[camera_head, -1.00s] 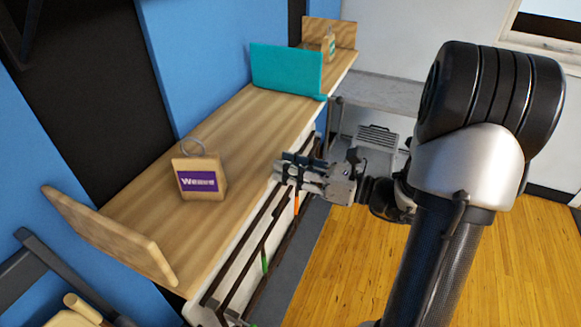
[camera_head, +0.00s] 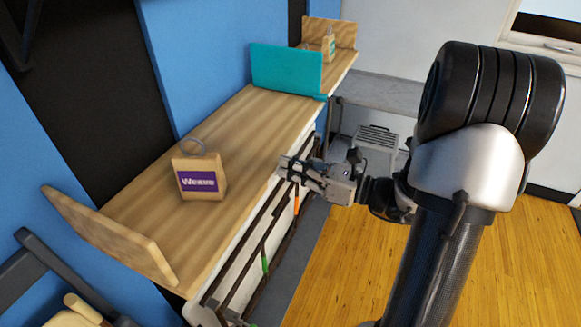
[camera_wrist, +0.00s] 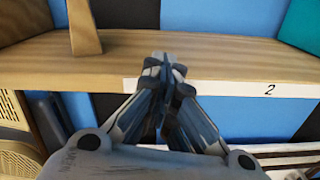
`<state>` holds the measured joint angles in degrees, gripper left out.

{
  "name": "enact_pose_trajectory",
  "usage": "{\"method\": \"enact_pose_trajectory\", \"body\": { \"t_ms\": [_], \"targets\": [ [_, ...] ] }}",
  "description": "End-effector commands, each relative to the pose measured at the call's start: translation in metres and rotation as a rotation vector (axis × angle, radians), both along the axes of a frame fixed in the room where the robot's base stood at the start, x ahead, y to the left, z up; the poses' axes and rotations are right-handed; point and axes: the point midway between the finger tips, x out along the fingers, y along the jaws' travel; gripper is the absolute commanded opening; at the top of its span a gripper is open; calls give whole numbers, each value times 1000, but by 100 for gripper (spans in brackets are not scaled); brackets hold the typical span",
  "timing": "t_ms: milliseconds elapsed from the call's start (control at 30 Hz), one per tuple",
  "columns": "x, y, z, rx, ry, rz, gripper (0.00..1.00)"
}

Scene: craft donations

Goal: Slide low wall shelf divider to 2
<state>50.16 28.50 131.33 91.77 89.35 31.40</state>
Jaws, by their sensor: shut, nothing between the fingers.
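The low wall shelf (camera_head: 245,128) is a long wooden board along the blue and black wall. The teal divider (camera_head: 287,70) stands upright across it toward the far end; its edge also shows at the upper right of the wrist view (camera_wrist: 301,27). A white strip on the shelf's front edge carries the label 2 (camera_wrist: 269,90), to the left of and below the divider in the wrist view. My gripper (camera_head: 284,166) is shut and empty at the shelf's front edge, between the divider and the Weave block. Its closed fingertips (camera_wrist: 164,66) point at the shelf in the wrist view.
A wooden block labelled Weave (camera_head: 200,178) with a ring on top stands on the near half. Another tagged item (camera_head: 329,46) is beyond the divider. Wooden end boards (camera_head: 110,235) close the shelf. Dark rails run below its front. The shelf between block and divider is clear.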

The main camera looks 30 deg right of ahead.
Motion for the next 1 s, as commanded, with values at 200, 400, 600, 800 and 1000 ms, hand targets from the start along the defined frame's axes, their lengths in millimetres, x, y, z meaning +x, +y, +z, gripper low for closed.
{"method": "enact_pose_trajectory", "body": {
  "t_ms": [200,400,600,800,1000],
  "targets": [
    [0,0,0,0,0,0,10],
    [0,0,0,0,0,0,23],
    [0,0,0,0,0,0,36],
    [0,0,0,0,0,0,42],
    [-1,-1,0,0,0,-1,42]
  ]
}}
